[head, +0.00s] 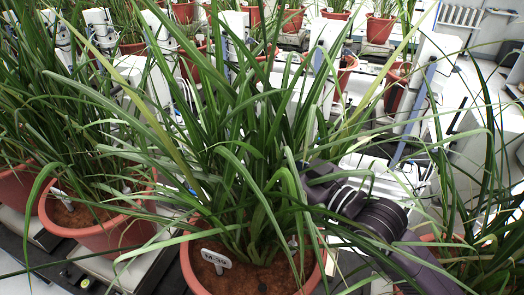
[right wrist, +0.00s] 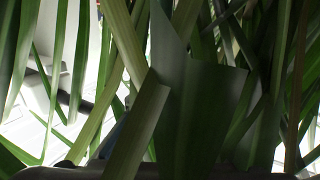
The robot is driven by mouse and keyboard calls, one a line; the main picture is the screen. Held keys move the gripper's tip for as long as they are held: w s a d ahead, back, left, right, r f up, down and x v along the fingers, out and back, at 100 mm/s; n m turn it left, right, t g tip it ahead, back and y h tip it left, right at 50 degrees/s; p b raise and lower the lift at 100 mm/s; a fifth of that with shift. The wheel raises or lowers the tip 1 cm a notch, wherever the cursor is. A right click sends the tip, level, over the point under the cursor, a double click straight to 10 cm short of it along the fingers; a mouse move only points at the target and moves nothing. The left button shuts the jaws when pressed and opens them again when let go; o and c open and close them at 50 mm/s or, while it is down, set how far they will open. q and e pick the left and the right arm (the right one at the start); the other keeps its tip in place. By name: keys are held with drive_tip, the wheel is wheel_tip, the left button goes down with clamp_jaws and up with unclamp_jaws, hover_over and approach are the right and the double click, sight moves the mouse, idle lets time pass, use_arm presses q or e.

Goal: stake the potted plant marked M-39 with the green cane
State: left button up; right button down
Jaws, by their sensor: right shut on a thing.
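The potted plant marked M-39 stands in a terracotta pot (head: 190,270) at the bottom middle of the head view. Its white tag (head: 215,258) is upright in the brown soil, and its long green leaves (head: 250,150) spread widely. My right gripper (head: 312,182) reaches in from the right among these leaves, above the pot's right rim. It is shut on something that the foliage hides. In the right wrist view, broad leaves (right wrist: 195,110) fill the picture over a dark edge at the bottom. I cannot tell the green cane from the leaves. My left gripper is not in view.
Another potted plant (head: 100,232) stands close on the left, and one more (head: 460,250) is at the lower right. Their leaves cross those of M-39. White equipment and several smaller pots (head: 379,28) stand behind. Little free room shows around the M-39 pot.

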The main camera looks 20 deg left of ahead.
sight(264, 172)
drive_tip(key=shift+f, duration=0.15)
drive_tip(key=shift+f+b, duration=1.7)
drive_tip(key=shift+f, duration=0.7)
drive_tip(key=c, duration=2)
unclamp_jaws()
drive_tip(key=shift+o, duration=0.2)
drive_tip(key=shift+d, duration=0.1)
drive_tip(key=v, duration=1.2)
